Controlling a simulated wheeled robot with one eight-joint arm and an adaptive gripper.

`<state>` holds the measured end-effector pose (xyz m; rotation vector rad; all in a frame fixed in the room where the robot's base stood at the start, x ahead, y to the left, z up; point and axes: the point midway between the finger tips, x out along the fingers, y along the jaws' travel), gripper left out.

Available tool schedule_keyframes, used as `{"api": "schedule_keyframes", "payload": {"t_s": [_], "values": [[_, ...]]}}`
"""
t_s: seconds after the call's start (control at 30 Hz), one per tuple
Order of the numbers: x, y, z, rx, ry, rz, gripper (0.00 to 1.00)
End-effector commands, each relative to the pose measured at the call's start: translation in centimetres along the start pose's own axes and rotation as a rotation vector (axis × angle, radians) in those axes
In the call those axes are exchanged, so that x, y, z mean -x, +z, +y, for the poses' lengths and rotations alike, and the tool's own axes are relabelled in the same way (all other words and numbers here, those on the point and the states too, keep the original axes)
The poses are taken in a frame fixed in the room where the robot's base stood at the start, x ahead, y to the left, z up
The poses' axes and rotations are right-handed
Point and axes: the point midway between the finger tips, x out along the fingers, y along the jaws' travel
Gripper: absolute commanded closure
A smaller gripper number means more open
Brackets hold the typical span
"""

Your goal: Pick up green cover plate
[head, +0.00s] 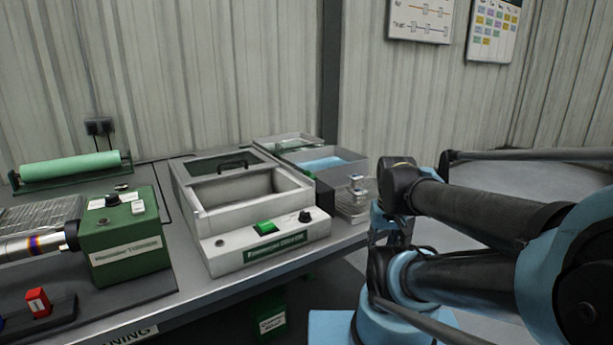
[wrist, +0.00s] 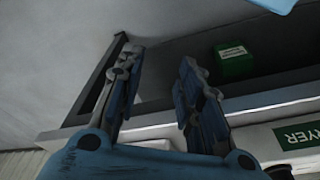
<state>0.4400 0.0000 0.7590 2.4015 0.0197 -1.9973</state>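I cannot make out a green cover plate for certain in either view. In the head view a dark green panel with a black handle (head: 232,165) lies at the back of the grey open-topped cleaner (head: 258,226) on the bench. My gripper (wrist: 160,58) is open in the wrist view, with its two blue-grey fingers apart and nothing between them. In the head view my arm reaches in from the right, and the gripper's fingers cannot be clearly made out.
A labelled green container (head: 270,318) stands below the bench; a green box (wrist: 235,62) shows in the wrist view.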

Motion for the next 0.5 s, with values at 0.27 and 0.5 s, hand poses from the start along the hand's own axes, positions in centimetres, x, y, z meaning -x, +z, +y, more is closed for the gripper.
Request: {"api": "schedule_keyframes", "payload": {"t_s": [0.27, 0.5], "values": [[0.0, 0.0, 0.0, -0.001, 0.0, 0.0, 0.63], [3.5, -2.1, -0.7, -0.068, -0.007, -0.003, 0.63]]}}
